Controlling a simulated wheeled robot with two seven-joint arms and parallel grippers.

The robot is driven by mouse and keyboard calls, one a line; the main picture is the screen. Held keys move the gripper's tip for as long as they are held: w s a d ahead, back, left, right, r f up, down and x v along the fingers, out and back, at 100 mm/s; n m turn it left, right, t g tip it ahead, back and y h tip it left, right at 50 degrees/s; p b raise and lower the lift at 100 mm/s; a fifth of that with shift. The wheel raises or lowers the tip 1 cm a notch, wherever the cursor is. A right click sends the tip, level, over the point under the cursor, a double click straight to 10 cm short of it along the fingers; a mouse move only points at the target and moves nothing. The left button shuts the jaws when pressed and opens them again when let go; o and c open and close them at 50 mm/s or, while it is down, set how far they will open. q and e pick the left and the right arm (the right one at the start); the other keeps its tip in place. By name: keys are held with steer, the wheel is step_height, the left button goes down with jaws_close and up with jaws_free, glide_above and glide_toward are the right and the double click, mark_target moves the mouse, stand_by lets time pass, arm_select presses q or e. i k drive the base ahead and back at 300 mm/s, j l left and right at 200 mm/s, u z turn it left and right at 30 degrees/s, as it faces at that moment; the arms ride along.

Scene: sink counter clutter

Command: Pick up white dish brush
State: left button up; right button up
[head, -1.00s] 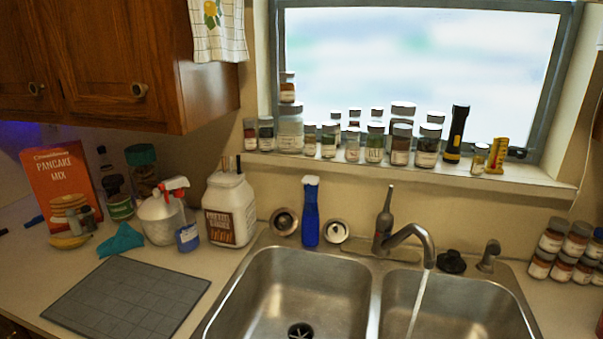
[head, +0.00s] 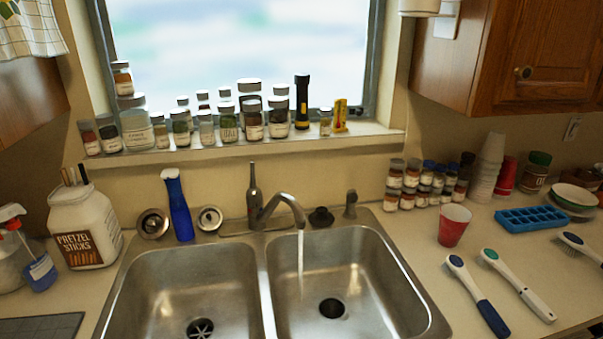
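A white dish brush (head: 519,286) with a teal patch on its head lies on the counter right of the sink. Its head points away to the back left and its handle comes toward the front right. A brush with a dark blue handle (head: 489,313) lies just left of it, apart from it. Another brush (head: 577,242) with a dark blue patch on its head lies to the right, cut off by the picture's edge. Neither of my grippers is in view.
A red cup (head: 454,225) stands behind the brushes, and a blue ice tray (head: 532,218) lies at the back right. Several spice jars (head: 411,178) and stacked white cups (head: 487,168) line the wall. The double sink (head: 265,290) is to the left, its tap running.

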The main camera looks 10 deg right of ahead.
mark_target(488, 256)
steer(key=z, duration=1.8)
